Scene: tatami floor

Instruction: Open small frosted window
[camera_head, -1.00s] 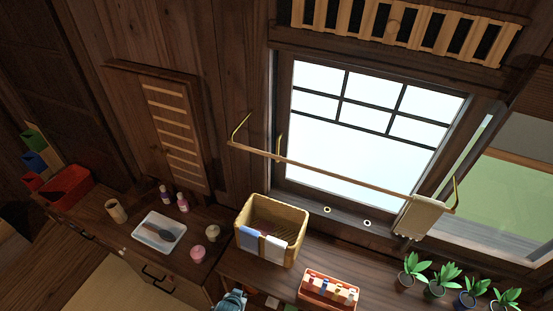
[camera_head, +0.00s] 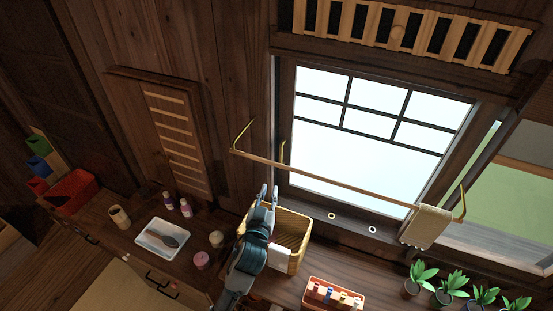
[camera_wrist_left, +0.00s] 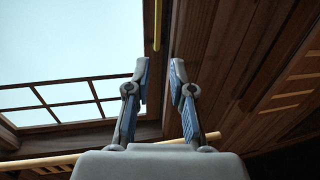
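The small frosted window (camera_head: 372,150) is a pale pane with dark muntins in a dark wooden frame, and it looks shut. A short brass handle (camera_head: 281,151) stands upright on its left stile. In the left wrist view the pane (camera_wrist_left: 65,45) is at upper left and the brass handle (camera_wrist_left: 157,25) is at top centre, beyond my fingertips. My left gripper (camera_head: 268,190) is open and empty, below the handle and in front of the wicker basket. Its two fingers (camera_wrist_left: 160,82) stand apart in the wrist view. My right gripper is not in view.
A towel rail (camera_head: 330,184) with a cloth (camera_head: 427,227) crosses in front of the window. The wicker basket (camera_head: 293,237), a red box (camera_head: 332,295) and potted plants (camera_head: 448,288) stand on the counter below. A white tray (camera_head: 163,239) is at left.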

